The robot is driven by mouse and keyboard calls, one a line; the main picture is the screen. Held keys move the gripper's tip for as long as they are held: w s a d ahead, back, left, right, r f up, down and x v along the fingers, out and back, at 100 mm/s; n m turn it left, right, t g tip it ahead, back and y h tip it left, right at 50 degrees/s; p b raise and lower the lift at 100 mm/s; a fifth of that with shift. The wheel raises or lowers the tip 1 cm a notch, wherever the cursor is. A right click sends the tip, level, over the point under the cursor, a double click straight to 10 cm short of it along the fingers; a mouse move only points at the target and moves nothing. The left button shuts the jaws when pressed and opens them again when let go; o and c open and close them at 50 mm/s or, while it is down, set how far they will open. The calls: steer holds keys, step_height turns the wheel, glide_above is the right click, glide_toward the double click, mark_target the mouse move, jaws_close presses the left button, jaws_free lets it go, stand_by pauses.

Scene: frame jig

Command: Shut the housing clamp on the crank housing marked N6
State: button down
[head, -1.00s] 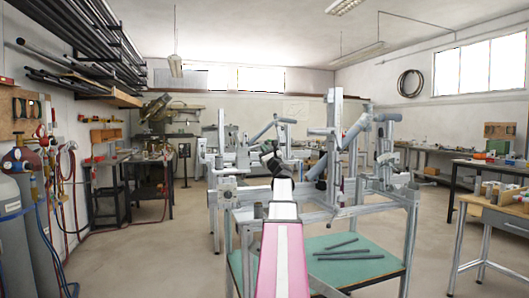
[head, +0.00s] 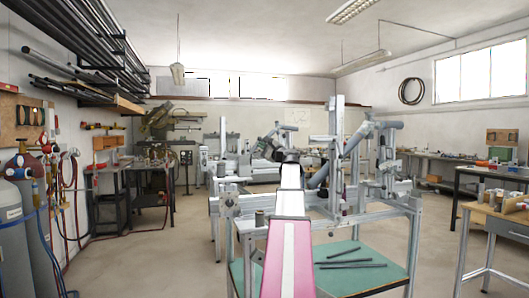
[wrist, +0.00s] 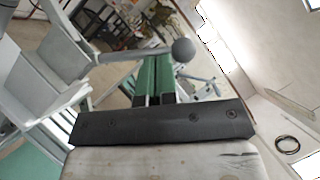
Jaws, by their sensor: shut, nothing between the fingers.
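In the wrist view my gripper (wrist: 155,68) shows two green fingers held together, with nothing between them. A grey rod ending in a round ball knob (wrist: 183,50) reaches in from the left near the fingertips. It looks like a lever; I cannot tell whether it touches the fingers. A light grey block-like part (wrist: 62,50) is at its left end. In the head view the metal frame jig (head: 334,165) stands ahead, with tubes clamped on it. My own arm covers part of it and hides my fingers there. No N6 mark is readable, and the clamp's position is unclear.
The jig stands over a green tabletop (head: 385,247) with several dark rods (head: 350,264). A wooden bench (head: 500,222) is at the right, gas cylinders (head: 18,235) at the left. Open floor (head: 150,255) lies left of the jig.

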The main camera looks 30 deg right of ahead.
steer(key=shift+w+a+r+n+g+y, duration=0.15)
steer(key=shift+a+r+n+g, duration=0.4)
steer(key=shift+n, duration=0.3)
steer(key=shift+w+a+r+n+g+y, duration=0.1)
steer(key=shift+w+a+r+n+g, duration=0.15)
steer(key=shift+a+n+g, duration=0.45)
steer(key=shift+w+a+r+n+g+y, duration=0.1)
steer(key=shift+a+r+n+g, duration=0.35)
steer(key=shift+a+n, duration=0.45)
steer(key=shift+d+r, duration=0.1)
steer(key=shift+d, duration=0.1)
